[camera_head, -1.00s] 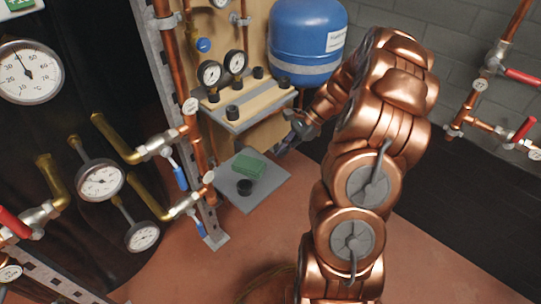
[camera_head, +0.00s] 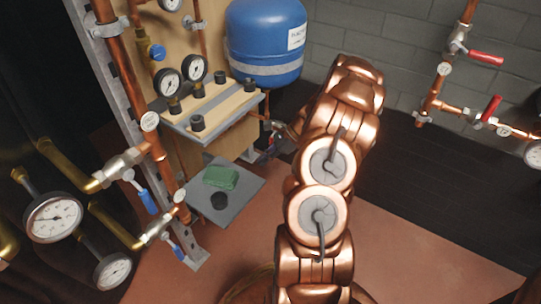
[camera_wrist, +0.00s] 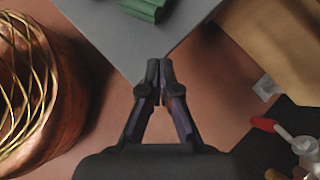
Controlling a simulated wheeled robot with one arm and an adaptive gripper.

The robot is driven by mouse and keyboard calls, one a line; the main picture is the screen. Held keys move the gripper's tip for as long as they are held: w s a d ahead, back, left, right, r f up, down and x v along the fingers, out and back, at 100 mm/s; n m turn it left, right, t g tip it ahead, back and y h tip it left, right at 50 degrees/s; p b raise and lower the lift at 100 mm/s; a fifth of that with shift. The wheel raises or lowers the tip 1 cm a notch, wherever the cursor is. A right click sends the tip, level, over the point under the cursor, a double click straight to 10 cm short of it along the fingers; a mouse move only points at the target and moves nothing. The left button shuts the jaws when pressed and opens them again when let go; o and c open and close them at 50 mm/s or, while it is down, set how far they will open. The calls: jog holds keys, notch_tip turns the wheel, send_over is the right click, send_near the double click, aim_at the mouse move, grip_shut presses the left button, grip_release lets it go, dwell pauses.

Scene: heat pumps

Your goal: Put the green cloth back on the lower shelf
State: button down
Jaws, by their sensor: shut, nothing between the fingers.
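The green cloth (camera_head: 221,177) lies folded on the grey lower shelf (camera_head: 243,193), toward its back left. In the wrist view part of the green cloth (camera_wrist: 146,8) shows at the top edge, on the grey shelf (camera_wrist: 104,36). My gripper (camera_wrist: 160,68) is shut and empty. In the wrist view its tips are near the shelf's corner, apart from the cloth. In the head view my gripper (camera_head: 271,146) is small and partly hidden, right of the shelf.
The upper shelf (camera_head: 213,110) holds several black fittings. Pipes and gauges (camera_head: 54,219) stand at left. A blue tank (camera_head: 265,42) is above. Floor is free at right.

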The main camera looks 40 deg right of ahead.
aim_at(239, 176)
jog(key=w+a+f+b, duration=0.1)
jog(key=a+f, duration=0.1)
jog(key=a, duration=0.1)
jog(key=w+a+b, duration=0.1)
jog(key=shift+w+a+f+b, duration=0.3)
jog(key=shift+w+a+f, duration=0.05)
jog(key=shift+a+f, duration=0.05)
jog(key=shift+w+a+r, duration=0.2)
jog(key=shift+w+a, duration=0.05)
jog(key=shift+a, duration=0.2)
